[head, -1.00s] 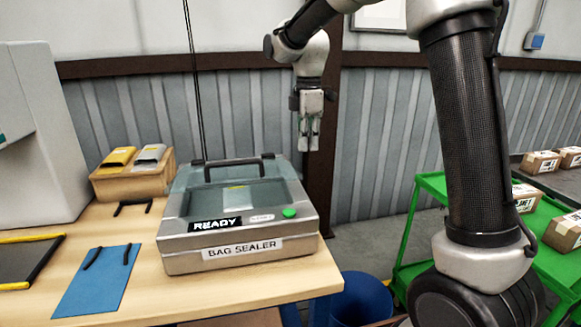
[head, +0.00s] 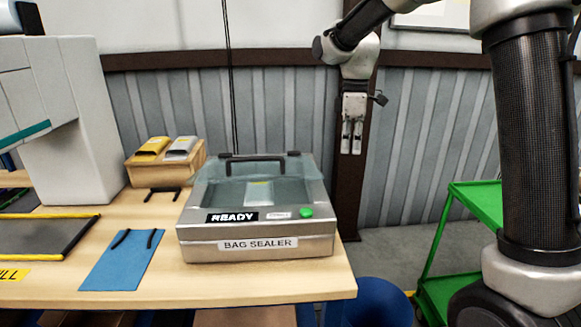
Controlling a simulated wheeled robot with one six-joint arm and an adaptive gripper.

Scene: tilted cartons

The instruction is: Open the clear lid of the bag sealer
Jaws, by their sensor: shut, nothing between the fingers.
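The bag sealer (head: 258,245) is a grey metal box near the right end of the wooden table, with a "READY" label and a green button (head: 306,212) on its front. Its clear lid (head: 225,194) lies down over the top, with a small packet visible beneath. A dark handle (head: 254,160) stands along the lid's far edge. My gripper (head: 351,150) hangs pointing down, behind and to the right of the sealer, apart from it. Its fingers are shut and empty.
A blue mat (head: 112,268) with black strips lies left of the sealer. A wooden stand (head: 140,172) with yellow and grey pieces is behind it. A green cart (head: 478,205) stands right, a blue bin (head: 385,303) below the table's right end. The wall is close behind.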

